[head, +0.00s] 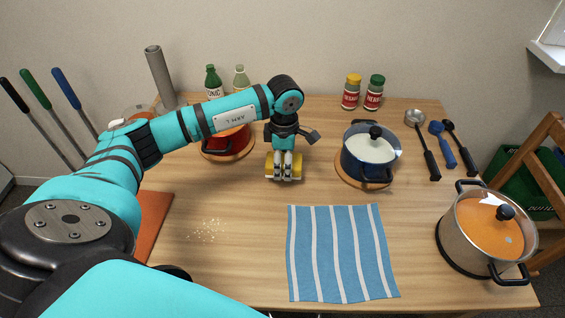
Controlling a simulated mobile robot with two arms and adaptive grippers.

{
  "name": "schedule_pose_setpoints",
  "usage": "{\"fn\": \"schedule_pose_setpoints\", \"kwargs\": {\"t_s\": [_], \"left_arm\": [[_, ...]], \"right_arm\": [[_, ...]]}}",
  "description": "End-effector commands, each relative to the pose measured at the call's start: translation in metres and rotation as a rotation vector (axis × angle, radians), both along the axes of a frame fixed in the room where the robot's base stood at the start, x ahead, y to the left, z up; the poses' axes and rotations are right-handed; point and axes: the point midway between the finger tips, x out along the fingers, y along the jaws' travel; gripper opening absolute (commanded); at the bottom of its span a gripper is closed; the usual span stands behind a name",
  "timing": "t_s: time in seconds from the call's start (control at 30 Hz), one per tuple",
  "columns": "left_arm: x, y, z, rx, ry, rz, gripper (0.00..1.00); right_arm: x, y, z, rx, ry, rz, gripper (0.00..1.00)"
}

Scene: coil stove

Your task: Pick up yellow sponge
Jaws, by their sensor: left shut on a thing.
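The yellow sponge (270,166) is near the middle of the wooden table, between the red pot and the dark blue pot. My left gripper (285,177) points down at it and is shut on it. The fingers cover the middle of the sponge, and its yellow ends show on both sides. I cannot tell whether the sponge touches the table. My right gripper is not in view.
A red pot (222,143) sits behind my left arm. A blue pot (368,160) stands right of the sponge, and a steel pot (460,226) is at the right front. A striped cloth (340,250) lies in front; crumbs (207,230) lie left of it.

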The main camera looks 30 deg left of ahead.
Motion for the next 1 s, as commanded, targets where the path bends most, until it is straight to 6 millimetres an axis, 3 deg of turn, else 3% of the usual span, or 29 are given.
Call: {"fn": "schedule_pose_setpoints", "kwargs": {"t_s": [0.3,0.5,0.7,1.0], "left_arm": [[-0.062,-0.059,0.006,0.0,-0.002,-0.007,0.36],[-0.089,-0.085,0.011,0.0,-0.001,-0.003,0.36],[-0.1,-0.095,0.013,0.0,-0.001,0.0,0.36],[-0.101,-0.097,0.013,0.001,0.0,0.001,0.36]], "right_arm": [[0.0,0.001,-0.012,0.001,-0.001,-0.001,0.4],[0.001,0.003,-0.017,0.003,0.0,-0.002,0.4],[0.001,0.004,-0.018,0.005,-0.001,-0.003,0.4],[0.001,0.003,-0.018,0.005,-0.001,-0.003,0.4]]}}
